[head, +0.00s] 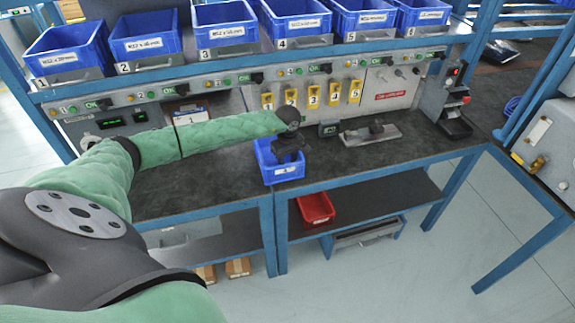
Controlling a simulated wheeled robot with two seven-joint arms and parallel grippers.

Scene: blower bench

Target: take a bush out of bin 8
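A blue bin (284,175) with a white label stands at the front edge of the bench; its label is too small to read, so I cannot tell whether it is bin 8. My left gripper (291,157) points down at this bin, its fingertips at or just inside the opening. The dark gripper blends with the bin's inside, and I cannot tell whether it is open or holds anything. No bush can be made out; the bin's contents are hidden. My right gripper is not in view.
Several numbered blue bins (225,27) line the upper shelf. Yellow holders (313,95) hang on the back panel behind my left gripper. A metal fixture (371,134) lies right of the bin. A red bin (315,208) sits below. The bench (215,180) left of the bin is clear.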

